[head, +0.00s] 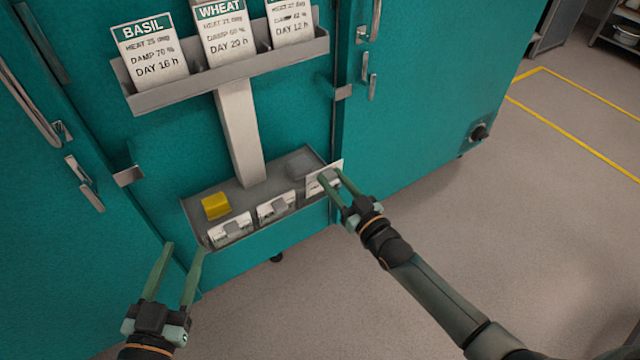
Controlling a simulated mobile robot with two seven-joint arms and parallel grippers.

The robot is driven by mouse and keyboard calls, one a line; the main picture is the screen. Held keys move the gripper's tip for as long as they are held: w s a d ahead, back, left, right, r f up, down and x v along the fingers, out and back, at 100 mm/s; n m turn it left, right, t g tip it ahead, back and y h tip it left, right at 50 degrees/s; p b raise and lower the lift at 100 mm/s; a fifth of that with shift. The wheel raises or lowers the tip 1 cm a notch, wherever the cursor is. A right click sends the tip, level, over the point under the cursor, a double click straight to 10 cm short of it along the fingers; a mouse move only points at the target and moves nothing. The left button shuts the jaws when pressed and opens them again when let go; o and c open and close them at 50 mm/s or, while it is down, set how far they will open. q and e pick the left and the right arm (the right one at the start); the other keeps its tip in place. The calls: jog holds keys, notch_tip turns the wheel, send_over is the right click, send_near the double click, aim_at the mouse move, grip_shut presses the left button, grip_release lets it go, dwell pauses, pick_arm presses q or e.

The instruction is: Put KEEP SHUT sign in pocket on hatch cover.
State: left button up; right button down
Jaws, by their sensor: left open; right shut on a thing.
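My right gripper (331,177) is shut on a small white card with a grey tab (311,187) at the right end of the lower grey tray. The card's lettering is too small to read, so I cannot tell if it is the KEEP SHUT sign. Two similar white cards with grey tabs, one on the left (231,231) and one in the middle (276,208), stand along the tray's front. My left gripper (184,249) is open and empty, in front of the teal cabinet, below and left of the tray. I cannot make out a hatch cover or its pocket.
The lower tray (240,194) also holds a yellow block (215,206) and a grey round thing (300,165). Above, a grey rack (250,72) holds BASIL (150,50), WHEAT (225,32) and another card (292,20). Teal doors (430,90) with handles flank it. Floor at right is clear.

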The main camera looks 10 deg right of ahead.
jog(key=shift+p+v, duration=1.15)
jog(key=shift+v, duration=1.3)
pick_arm(q)
jog(key=shift+r+p, duration=0.4)
jog(key=shift+r, duration=1.35)
pick_arm(e)
jog(key=shift+v, duration=1.25)
